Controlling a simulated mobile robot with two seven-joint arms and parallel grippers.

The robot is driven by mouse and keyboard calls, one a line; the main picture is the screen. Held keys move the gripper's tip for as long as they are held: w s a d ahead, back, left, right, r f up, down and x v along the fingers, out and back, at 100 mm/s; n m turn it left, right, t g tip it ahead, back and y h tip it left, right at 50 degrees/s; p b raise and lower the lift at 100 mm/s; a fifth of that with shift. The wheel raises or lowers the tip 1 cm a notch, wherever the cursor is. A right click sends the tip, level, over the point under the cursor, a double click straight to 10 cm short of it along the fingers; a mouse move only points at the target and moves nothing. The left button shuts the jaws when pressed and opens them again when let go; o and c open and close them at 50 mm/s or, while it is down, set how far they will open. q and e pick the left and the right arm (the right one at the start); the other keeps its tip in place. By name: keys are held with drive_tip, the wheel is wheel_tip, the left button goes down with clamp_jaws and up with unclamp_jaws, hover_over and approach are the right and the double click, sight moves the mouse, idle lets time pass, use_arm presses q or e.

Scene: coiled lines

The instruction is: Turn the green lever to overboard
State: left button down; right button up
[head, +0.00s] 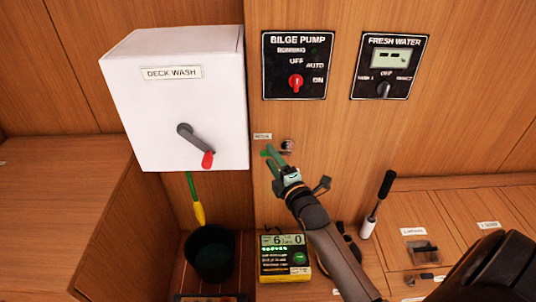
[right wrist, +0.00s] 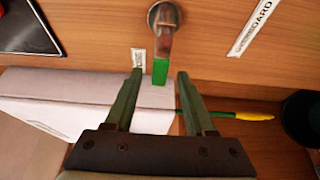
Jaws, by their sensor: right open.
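The green lever has a round metal hub and a metal arm ending in a green grip (right wrist: 160,72); in the right wrist view it points down from the hub at the top. In the head view its hub (head: 288,146) shows on the wood panel below the bilge pump plate. My right gripper (head: 270,158) is open at the lever. In the right wrist view its two fingers (right wrist: 158,78) stand on either side of the green grip, with gaps on both sides. An OVERBOARD label (right wrist: 252,27) is on the panel to the right of the hub. My left gripper is not in view.
The white DECK WASH box (head: 180,110) with a red-tipped handle (head: 207,159) stands out close left of the gripper. Below are a dark bucket (head: 209,253) and a yellow-green device (head: 285,258). A black-handled brush (head: 377,205) stands to the right.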

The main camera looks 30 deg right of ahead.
drive_tip(key=shift+w+d, duration=0.2)
drive_tip(key=shift+w, duration=1.2)
clamp_jaws()
idle(0.5)
